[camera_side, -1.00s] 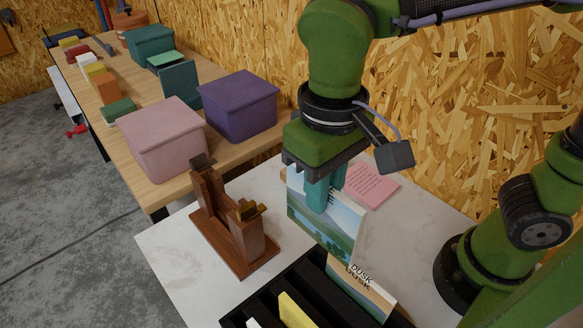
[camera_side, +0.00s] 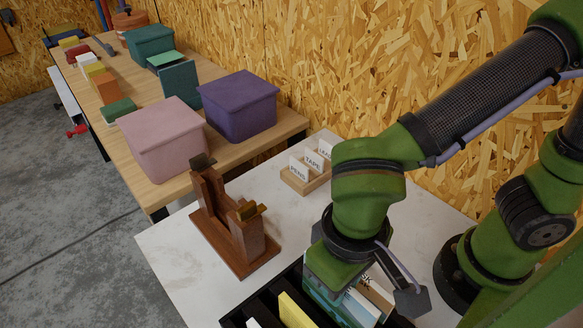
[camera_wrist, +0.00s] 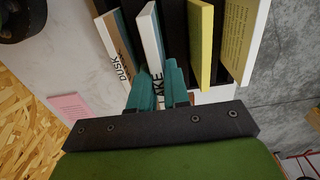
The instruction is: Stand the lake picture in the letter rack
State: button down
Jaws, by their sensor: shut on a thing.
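The lake picture (camera_wrist: 150,38) stands between my gripper's teal fingers (camera_wrist: 158,84), its LAKE label partly covered by them. My gripper is shut on its edge. The rack's dark dividers also show in the wrist view (camera_wrist: 174,30).
The DUSK picture (camera_wrist: 115,45) stands close beside the lake picture. A yellow card (camera_wrist: 199,42) is in the rack on the other side. A wooden stand (camera_side: 232,235), a pink note (camera_wrist: 72,107) and a tray of labelled cards (camera_side: 306,173) are on the white table.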

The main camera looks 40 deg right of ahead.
jog(key=shift+f, duration=2.55)
jog(key=c, duration=1.1)
grip_release()
jog(key=shift+f, duration=0.15)
